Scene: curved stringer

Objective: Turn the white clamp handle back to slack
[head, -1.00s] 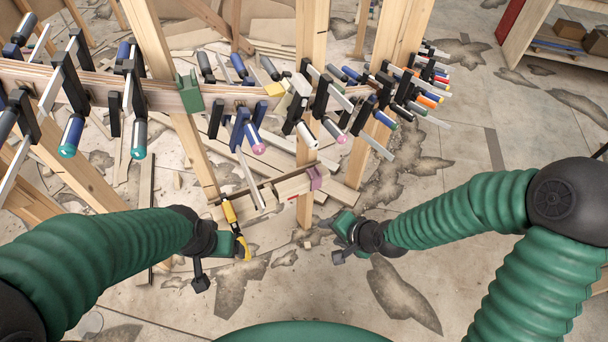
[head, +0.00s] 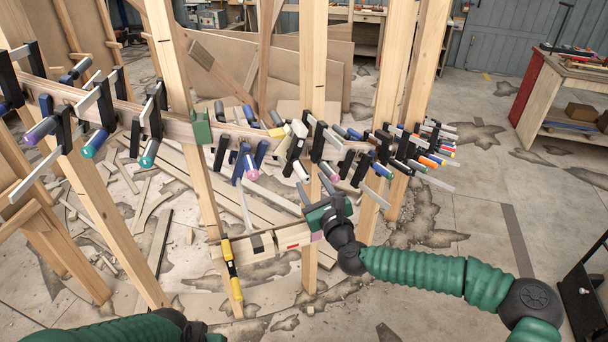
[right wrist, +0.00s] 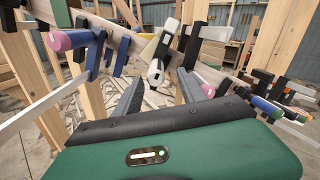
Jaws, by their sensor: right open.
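The white clamp (head: 296,141) sits on the curved wooden stringer (head: 180,126), right of middle in the head view. Its white handle (head: 301,171) points down toward me. The right wrist view shows the handle (right wrist: 156,72) close ahead, between the lines of the two fingers. My right gripper (head: 317,190) is open just below the handle, its fingers pointing up at it. In the right wrist view the gripper (right wrist: 161,82) holds nothing; whether a finger touches the handle I cannot tell. My left arm shows at the bottom edge; its gripper is out of view.
Other clamps crowd both sides, including a pink-ended handle (right wrist: 68,40) and a row of coloured handles (head: 428,161). Wooden posts (head: 313,75) stand behind. A yellow clamp (head: 231,267) hangs on a lower wooden piece.

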